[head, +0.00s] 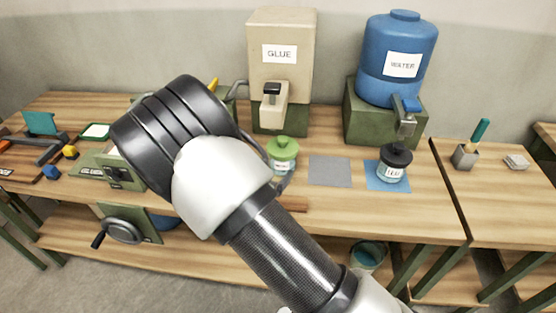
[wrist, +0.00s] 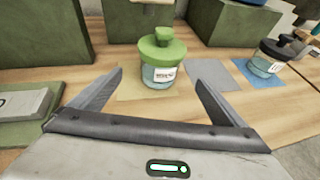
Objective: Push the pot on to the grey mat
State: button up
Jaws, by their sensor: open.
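A clear pot with a green lid and white label (head: 282,155) stands upright under the glue dispenser. In the wrist view the green-lidded pot (wrist: 160,60) stands on a yellow mat (wrist: 128,86). The bare grey mat (head: 330,171) lies just right of it; it also shows in the wrist view (wrist: 212,74). My gripper (wrist: 159,78) is open and empty, with one finger toward each side of the pot on the near side. I cannot tell if a finger touches it. In the head view my arm hides most of the gripper.
A black-lidded pot (head: 394,164) stands on a blue mat (head: 372,181) right of the grey mat, below the blue water tank (head: 397,60). The beige glue dispenser (head: 281,75) stands behind the green-lidded pot. A green machine (head: 122,173) is at left.

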aim_at(283, 156)
jog(key=p+x, duration=0.1)
jog(key=x, duration=1.3)
jog(key=shift+w+d+f, duration=0.1)
jog(key=shift+w+f, duration=0.05)
jog(key=shift+w, duration=0.15)
jog(key=c, duration=1.4)
